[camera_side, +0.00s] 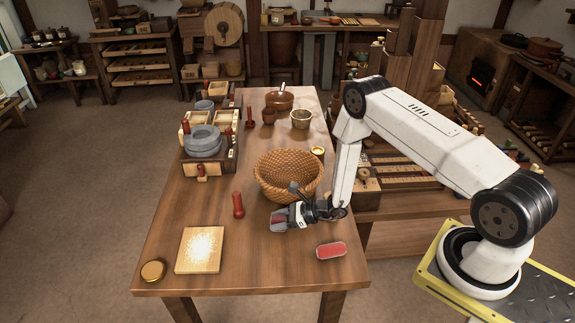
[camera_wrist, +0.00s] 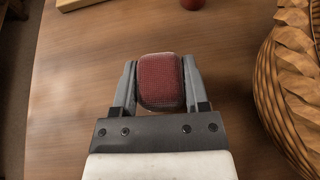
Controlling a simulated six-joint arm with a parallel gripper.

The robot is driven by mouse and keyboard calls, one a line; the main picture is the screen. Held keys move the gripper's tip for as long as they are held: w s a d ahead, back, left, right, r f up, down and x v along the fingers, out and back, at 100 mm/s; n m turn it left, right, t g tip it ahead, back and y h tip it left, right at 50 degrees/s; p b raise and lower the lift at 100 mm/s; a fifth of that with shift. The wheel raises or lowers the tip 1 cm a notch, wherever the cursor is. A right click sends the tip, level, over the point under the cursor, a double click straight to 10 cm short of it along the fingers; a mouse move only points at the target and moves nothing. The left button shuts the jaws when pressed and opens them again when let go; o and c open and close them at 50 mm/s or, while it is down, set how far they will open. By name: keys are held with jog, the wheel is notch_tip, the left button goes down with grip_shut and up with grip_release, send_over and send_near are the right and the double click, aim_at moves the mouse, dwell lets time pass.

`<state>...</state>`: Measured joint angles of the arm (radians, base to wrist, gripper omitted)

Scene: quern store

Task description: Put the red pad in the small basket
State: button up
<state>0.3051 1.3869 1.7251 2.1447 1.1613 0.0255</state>
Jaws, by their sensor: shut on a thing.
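My gripper (camera_wrist: 160,75) is shut on the red pad (camera_wrist: 160,82), a dark red textured block with rounded corners, held between both fingers. In the side view my gripper (camera_side: 282,219) is low over the table, in front of the large wicker basket, and the red pad (camera_side: 277,221) shows only partly between the fingers. Any gap between pad and table is hard to judge.
The large wicker basket (camera_side: 262,181) stands close behind my gripper, at right in the wrist view (camera_wrist: 268,85). A flat red-topped tin (camera_side: 331,250) lies at front right. A red peg (camera_side: 238,206), a pale board (camera_side: 199,250) and a quern (camera_side: 203,141) are leftward. Brown pots (camera_side: 279,100) stand near the small basket.

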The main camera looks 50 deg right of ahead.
jog(key=shift+f, duration=0.2)
jog(key=o, duration=1.2)
jog(key=shift+o, duration=0.2)
jog(key=shift+v, duration=1.6)
notch_tip(320, 180, up, 4)
jog(key=shift+w+r, duration=0.1)
jog(key=shift+r, duration=1.3)
